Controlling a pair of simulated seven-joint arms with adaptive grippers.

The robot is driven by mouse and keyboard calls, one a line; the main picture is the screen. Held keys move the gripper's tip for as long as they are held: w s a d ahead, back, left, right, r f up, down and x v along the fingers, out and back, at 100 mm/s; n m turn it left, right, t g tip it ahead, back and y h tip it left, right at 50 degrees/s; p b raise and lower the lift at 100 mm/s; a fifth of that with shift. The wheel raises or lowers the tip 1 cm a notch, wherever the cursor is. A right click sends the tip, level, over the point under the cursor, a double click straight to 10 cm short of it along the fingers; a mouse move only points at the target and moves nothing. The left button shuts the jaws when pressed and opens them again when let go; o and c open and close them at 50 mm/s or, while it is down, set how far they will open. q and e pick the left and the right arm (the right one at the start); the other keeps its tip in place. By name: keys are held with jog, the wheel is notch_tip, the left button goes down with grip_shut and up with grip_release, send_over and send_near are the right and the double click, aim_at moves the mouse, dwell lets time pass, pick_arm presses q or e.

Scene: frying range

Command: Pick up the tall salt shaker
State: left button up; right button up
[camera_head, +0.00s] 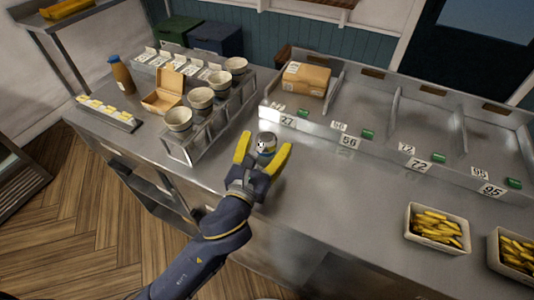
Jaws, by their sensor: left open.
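The salt shaker (267,142) stands upright on the steel counter, with a metallic top and a dark mark on its side. My left gripper (264,151) is open, its two yellow fingers on either side of the shaker. The lower part of the shaker is partly hidden by the gripper. I cannot tell whether the fingers touch it. My right gripper is not in view.
A rack of paper cups (178,118) stands to the left, near an open carton (163,93) and a brown bottle (121,74). Numbered metal bays (398,113) run behind and right, one holding a cardboard box (306,78). Trays of fries (437,228) sit at the right. Counter right of the gripper is clear.

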pick_arm(q)
grip_shut()
dwell(0.4)
jog(key=shift+r, duration=0.1)
